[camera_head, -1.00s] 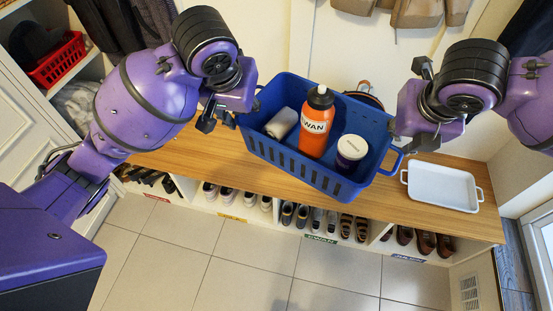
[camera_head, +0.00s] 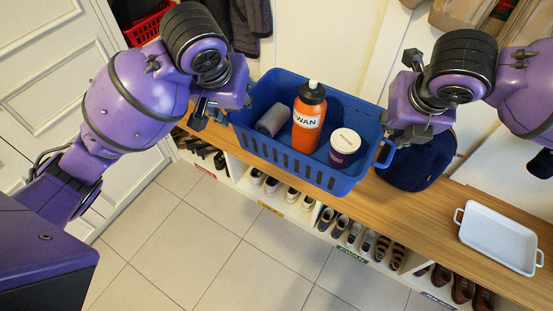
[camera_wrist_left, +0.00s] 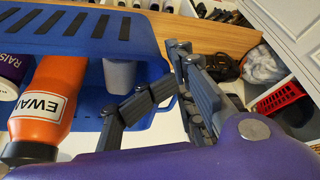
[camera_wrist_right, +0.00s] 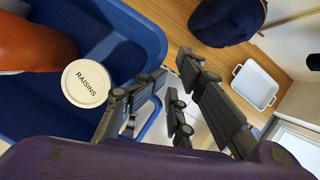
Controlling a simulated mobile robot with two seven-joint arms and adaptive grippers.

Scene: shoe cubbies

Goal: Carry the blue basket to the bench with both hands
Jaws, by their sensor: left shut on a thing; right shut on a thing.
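The blue basket (camera_head: 290,165) hangs upright between my two grippers, over or in front of the wooden bench (camera_head: 400,205); I cannot tell its exact height. It holds an orange bottle (camera_head: 308,122) labelled EWAN, a white-lidded raisins tub (camera_head: 344,146) and a grey rolled item (camera_head: 272,120). My left gripper (camera_head: 212,115) is shut on the basket's left end; the left wrist view shows its fingers (camera_wrist_left: 160,95) at the handle. My right gripper (camera_head: 392,145) is shut on the right handle (camera_head: 387,154), partly hidden by the fingers (camera_wrist_right: 165,100) in the right wrist view.
A white tray (camera_head: 500,238) lies on the bench at right. A dark blue cap (camera_head: 420,163) sits on the bench just right of the basket. Shoes (camera_head: 360,238) fill cubbies below. A red basket (camera_head: 148,25) is at upper left. The bench between cap and tray is clear.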

